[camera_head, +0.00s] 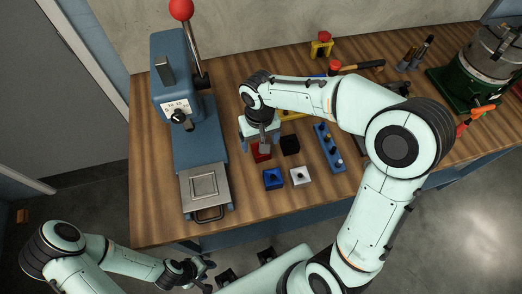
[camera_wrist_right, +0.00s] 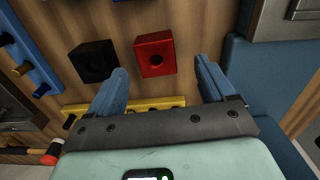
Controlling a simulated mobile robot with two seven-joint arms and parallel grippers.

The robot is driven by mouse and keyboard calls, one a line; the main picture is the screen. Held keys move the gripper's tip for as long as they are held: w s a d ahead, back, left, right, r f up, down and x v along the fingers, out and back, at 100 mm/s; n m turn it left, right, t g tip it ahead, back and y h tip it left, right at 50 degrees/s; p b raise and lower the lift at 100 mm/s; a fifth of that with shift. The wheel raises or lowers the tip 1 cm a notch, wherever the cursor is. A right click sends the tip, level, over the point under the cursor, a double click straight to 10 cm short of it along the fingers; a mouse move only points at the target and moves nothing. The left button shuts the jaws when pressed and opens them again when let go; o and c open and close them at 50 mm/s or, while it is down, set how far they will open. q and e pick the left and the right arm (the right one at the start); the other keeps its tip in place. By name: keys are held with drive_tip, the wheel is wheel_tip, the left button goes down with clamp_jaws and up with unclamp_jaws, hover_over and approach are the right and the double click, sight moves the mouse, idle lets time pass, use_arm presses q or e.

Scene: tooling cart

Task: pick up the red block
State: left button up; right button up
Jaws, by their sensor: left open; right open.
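The red block (camera_head: 261,156) lies on the wooden bench, partly hidden by my right gripper in the head view. In the right wrist view the red block (camera_wrist_right: 155,54) shows whole, with a dark round hole in its face. My right gripper (camera_head: 261,140) is open above it. In its wrist view the two blue fingers (camera_wrist_right: 162,80) are spread, and the block appears beyond their tips, between their lines. I see no contact. My left gripper (camera_head: 207,272) is open and empty, low in front of the bench, far from the block.
A black block (camera_head: 290,145) sits close beside the red one; a blue block (camera_head: 273,179) and a white block (camera_head: 300,176) lie nearer the front edge. A blue peg rack (camera_head: 329,147) stands right. A blue press (camera_head: 197,140) stands left. A yellow rack (camera_wrist_right: 150,104) lies behind.

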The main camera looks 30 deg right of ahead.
drive_tip(key=shift+d+f, duration=0.15)
drive_tip(key=shift+f, duration=1.25)
drive_tip(key=shift+d+f, duration=0.1)
drive_tip(key=shift+f, duration=1.25)
drive_tip(key=shift+w, duration=0.1)
drive_tip(key=c, duration=1.1)
drive_tip(key=shift+c, duration=0.6)
drive_tip(key=shift+r, duration=0.15)
